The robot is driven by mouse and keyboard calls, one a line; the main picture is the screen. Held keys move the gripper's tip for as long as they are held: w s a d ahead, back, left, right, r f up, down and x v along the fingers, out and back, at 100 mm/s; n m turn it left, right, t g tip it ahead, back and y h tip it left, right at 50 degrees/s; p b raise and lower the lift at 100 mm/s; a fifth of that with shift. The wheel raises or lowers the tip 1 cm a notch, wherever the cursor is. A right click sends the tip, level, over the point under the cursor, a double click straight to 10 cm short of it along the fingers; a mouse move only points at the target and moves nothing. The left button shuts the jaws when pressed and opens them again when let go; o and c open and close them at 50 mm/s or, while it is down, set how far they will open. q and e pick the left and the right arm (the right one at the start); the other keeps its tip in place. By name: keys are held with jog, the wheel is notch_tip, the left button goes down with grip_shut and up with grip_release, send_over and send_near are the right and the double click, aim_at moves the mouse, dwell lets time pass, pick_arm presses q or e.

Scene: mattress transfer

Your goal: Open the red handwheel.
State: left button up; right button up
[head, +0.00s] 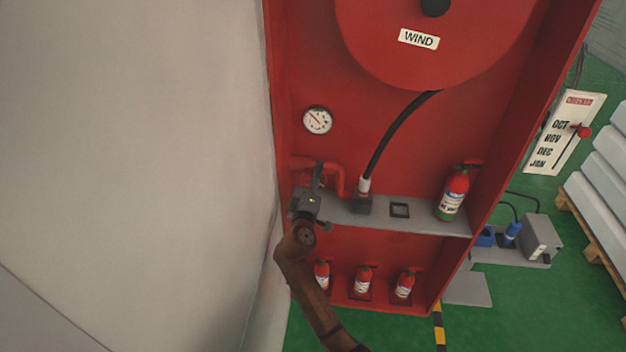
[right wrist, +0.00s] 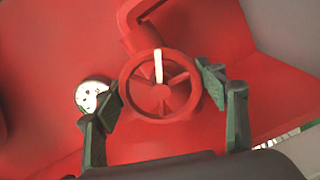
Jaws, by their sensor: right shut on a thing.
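The red handwheel (right wrist: 160,97) shows in the right wrist view, with a round rim, spokes and a white mark pointing up from the hub. My right gripper (right wrist: 157,84) has a dark finger on either side of the rim and is shut on the handwheel. In the head view my right gripper (head: 314,190) is at the left end of the grey shelf, by the red pipe (head: 337,176). There the handwheel is mostly hidden by the gripper. My left gripper is not in view.
The red cabinet (head: 450,100) holds a hose reel (head: 450,60), a gauge (head: 317,120), a grey shelf (head: 430,222) and a fire extinguisher (head: 453,193). Three smaller extinguishers stand below. A pale wall (head: 130,150) is close on the left. Green floor (head: 530,310) is open at front right.

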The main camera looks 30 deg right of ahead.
jog(key=shift+f, duration=0.1)
dwell(0.4)
jog(key=o, duration=1.2)
jog(key=shift+c, duration=0.2)
jog(key=shift+a, duration=0.1)
jog(key=v, duration=1.2)
